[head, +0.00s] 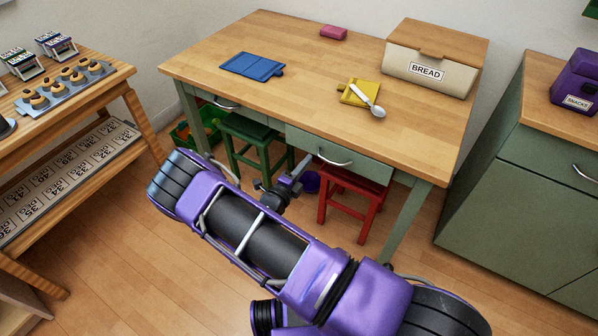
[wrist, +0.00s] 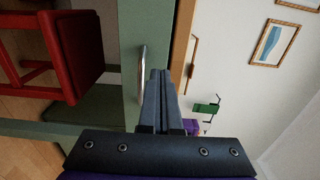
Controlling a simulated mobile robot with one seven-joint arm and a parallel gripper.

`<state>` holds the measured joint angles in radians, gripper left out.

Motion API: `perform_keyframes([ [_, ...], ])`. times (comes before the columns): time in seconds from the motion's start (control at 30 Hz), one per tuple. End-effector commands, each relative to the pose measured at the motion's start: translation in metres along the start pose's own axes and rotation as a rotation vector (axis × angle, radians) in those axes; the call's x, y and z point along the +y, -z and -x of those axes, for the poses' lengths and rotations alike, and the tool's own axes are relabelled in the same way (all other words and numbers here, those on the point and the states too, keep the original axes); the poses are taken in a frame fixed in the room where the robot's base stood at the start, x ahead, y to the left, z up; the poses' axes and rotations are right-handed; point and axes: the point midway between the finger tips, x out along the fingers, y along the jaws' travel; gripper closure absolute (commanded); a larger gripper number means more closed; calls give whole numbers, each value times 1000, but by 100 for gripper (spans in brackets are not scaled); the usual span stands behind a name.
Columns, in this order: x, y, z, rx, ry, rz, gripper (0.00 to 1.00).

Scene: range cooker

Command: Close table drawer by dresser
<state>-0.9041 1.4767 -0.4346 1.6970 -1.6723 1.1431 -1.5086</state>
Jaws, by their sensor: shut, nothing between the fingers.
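The wooden-topped table (head: 310,85) has two green drawers. The right one (head: 362,166), nearer the green dresser (head: 500,200), has a silver bar handle (head: 333,163) and seems to stand slightly forward of the frame; how far is hard to tell. My gripper (head: 304,166) is in front of this drawer, below and left of its handle. In the wrist view, my gripper (wrist: 161,74) has its fingers together and empty, beside the handle (wrist: 142,72) and the green drawer front (wrist: 131,60). I cannot tell whether they touch. The left drawer (head: 211,98) looks flush.
A red stool (head: 352,187) and a green stool (head: 250,132) stand under the table. A bread bin (head: 425,72), a yellow board (head: 352,94) and a blue board (head: 252,66) are on top. A wooden shelf unit (head: 125,92) stands left. Floor in front is open.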

Motion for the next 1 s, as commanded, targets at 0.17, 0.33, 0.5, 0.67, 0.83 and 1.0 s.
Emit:
perform_keyframes([
  [0.17,1,2,-38,4,1,-1,100],
  [0.33,1,0,-61,2,-1,-1,100],
  [0.5,0,1,-71,2,-1,-1,100],
  [0.67,0,0,-72,1,-1,-1,100],
  [0.83,0,0,-72,1,-1,0,100],
  [1.0,3,0,-85,2,-1,-3,100],
])
